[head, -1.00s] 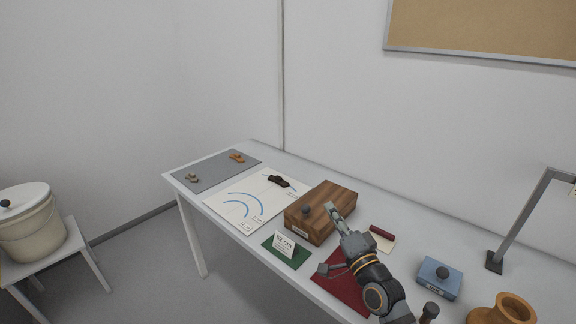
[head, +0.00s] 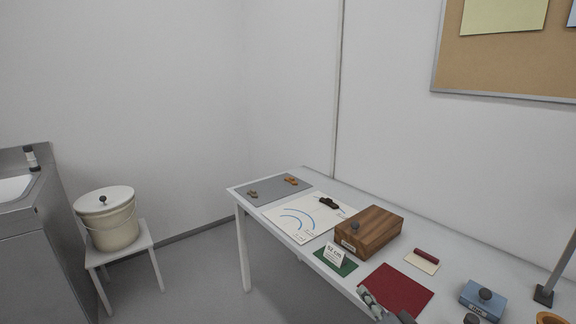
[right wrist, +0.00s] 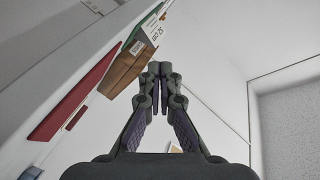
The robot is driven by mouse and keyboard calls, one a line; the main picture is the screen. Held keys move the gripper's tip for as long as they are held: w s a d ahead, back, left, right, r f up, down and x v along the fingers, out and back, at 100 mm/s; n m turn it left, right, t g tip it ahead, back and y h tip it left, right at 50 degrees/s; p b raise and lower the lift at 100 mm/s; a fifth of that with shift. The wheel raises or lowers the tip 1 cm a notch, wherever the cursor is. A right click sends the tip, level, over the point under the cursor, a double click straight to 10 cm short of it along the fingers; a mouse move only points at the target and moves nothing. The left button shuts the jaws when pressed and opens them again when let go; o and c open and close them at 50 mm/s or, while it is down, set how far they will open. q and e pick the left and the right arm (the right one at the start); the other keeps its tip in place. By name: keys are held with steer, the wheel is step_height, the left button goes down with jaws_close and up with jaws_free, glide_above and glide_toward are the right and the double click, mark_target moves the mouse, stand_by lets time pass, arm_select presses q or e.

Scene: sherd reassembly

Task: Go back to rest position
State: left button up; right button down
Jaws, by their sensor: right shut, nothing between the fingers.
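My right gripper (head: 372,302) shows at the bottom of the head view, low at the table's front edge beside the red mat (head: 395,290). In the right wrist view its fingers (right wrist: 160,72) are together with nothing between them. The white table (head: 452,262) runs from the middle to the lower right. The wooden box (head: 370,229) stands on it, apart from the gripper; it also shows in the right wrist view (right wrist: 128,66). My left gripper is in neither view.
A green mat with a white card (head: 335,254), a paper with blue arcs (head: 290,220) and a grey mat with sherds (head: 262,194) lie leftward. A blue box (head: 482,299) stands at the right. A lidded bucket (head: 110,222) sits on a stool; floor between is clear.

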steer(key=s+d+f+n+g+h, duration=0.2)
steer(key=s+f+n+g+h, duration=0.15)
steer(key=s+f+g, duration=0.6)
steer(key=s+d+f+n+g+h, duration=0.25)
steer(key=s+f+n, duration=0.3)
steer(key=s, duration=0.85)
step_height(320, 180, down, 21)
steer(key=d+m+g, duration=0.1)
steer(key=d, duration=0.2)
steer(key=s+d+f+g+y, duration=0.1)
steer(key=s+f, duration=1.4)
steer(key=f, duration=0.4)
arm_select(q)
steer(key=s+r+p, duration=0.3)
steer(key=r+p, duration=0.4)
steer(key=p, duration=0.1)
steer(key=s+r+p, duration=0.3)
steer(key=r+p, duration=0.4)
steer(key=p, duration=0.1)
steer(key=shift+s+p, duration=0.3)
steer(key=shift+p, duration=0.1)
arm_select(e)
steer(key=s+r, duration=0.3)
steer(key=r, duration=0.4)
steer(key=s+r, duration=0.3)
steer(key=r, duration=0.3)
steer(key=shift+r+m+g, duration=0.3)
steer(key=shift+r, duration=0.1)
